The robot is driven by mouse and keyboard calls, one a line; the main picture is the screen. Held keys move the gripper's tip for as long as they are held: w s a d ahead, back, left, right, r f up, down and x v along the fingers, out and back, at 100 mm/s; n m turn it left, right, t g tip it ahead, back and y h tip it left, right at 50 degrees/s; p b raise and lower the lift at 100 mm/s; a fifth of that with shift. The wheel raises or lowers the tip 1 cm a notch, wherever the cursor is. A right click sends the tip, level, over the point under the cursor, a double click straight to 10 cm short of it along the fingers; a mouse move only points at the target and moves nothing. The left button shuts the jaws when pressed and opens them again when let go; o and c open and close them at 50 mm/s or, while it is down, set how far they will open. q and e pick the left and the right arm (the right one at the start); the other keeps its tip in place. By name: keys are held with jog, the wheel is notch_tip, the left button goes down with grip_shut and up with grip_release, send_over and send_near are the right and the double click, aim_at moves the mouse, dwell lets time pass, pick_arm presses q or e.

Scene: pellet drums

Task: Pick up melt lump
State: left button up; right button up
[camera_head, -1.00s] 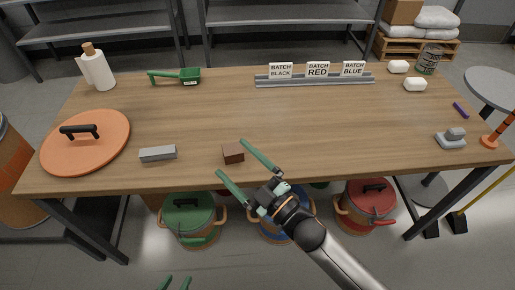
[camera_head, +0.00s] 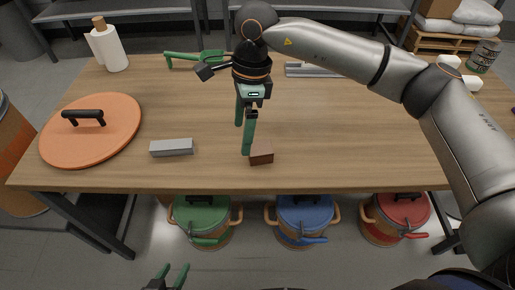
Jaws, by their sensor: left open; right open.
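A small reddish-brown block (camera_head: 261,153), which I take to be the melt lump, lies on the wooden table (camera_head: 330,140) near its front edge. My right gripper (camera_head: 243,139) points down from above, just left of the block. Its green fingers are open and empty. The nearer fingertip appears right beside the block's left side; I cannot tell whether it touches. My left gripper (camera_head: 172,277) is open and empty at the bottom of the view, below the table's front edge.
A grey block (camera_head: 171,148) and an orange lid (camera_head: 92,130) with a black handle lie to the left. Green (camera_head: 200,215), blue (camera_head: 304,215) and red-lidded (camera_head: 397,212) drums stand below the table.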

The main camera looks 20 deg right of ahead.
jog(key=w+d+r+t+h, duration=0.1)
jog(key=w+d+h, duration=0.1)
jog(key=d, duration=0.2)
send_over(260, 147)
jog(key=f, duration=0.5)
jog(key=shift+w+a+f, duration=0.1)
jog(key=shift+w+f, duration=0.2)
jog(key=shift+f, duration=0.05)
jog(key=f, duration=0.4)
jog(key=shift+s+f, duration=0.35)
jog(key=shift+f, duration=0.65)
jog(key=shift+c, duration=0.3)
jog(key=c, duration=1.4)
jog(key=shift+r, duration=0.2)
